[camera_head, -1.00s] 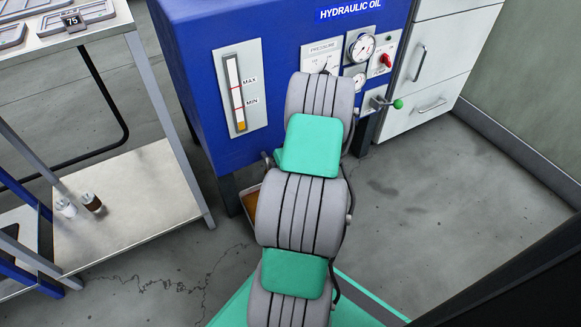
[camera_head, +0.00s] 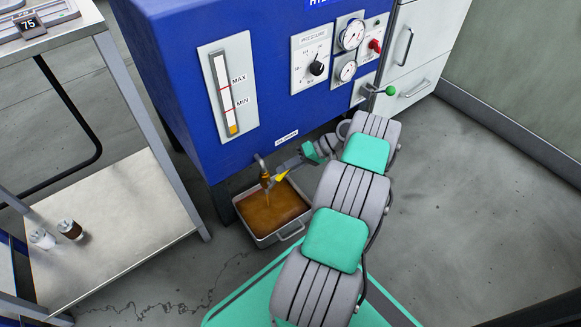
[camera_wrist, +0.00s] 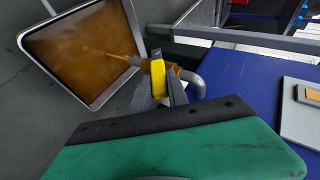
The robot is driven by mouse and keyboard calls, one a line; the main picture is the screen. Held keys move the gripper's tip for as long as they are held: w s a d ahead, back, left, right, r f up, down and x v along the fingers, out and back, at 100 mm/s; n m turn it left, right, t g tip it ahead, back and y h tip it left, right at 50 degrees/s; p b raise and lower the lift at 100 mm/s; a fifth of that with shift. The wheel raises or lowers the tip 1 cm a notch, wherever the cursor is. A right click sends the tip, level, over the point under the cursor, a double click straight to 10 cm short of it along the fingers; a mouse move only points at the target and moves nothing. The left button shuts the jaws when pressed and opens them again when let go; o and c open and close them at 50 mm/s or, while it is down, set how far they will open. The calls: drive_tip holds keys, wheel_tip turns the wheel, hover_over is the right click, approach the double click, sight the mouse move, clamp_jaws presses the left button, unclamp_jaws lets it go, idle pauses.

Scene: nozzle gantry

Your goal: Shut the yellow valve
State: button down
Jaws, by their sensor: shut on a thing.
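The yellow valve handle (camera_wrist: 159,83) is between the fingers of my gripper (camera_wrist: 160,92) in the wrist view, and the gripper is shut on it. In the head view the yellow handle (camera_head: 282,176) shows at the tip of my gripper (camera_head: 279,177), beside the brass tap (camera_head: 266,180) under the blue tank (camera_head: 215,150). A thin stream of oil runs from the tap into the metal drip tray (camera_head: 287,239) below, which holds brown oil. The stream also shows in the wrist view, falling towards the tray (camera_wrist: 100,102).
The tank front carries a level gauge (camera_head: 225,92), a black pressure knob (camera_head: 317,68), dials (camera_head: 351,34), a red switch (camera_head: 375,46) and a green-knobbed lever (camera_head: 389,91). A shelf unit (camera_head: 110,215) with two small bottles stands left. White drawers (camera_head: 425,50) stand right.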

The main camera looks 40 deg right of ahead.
drive_tip(key=shift+w+a, duration=0.1)
idle(0.3)
drive_tip(key=c, duration=1.5)
unclamp_jaws()
drive_tip(key=shift+f, duration=0.1)
drive_tip(key=shift+c, duration=0.2)
drive_tip(key=shift+o, duration=1.3)
drive_tip(key=shift+d, duration=0.2)
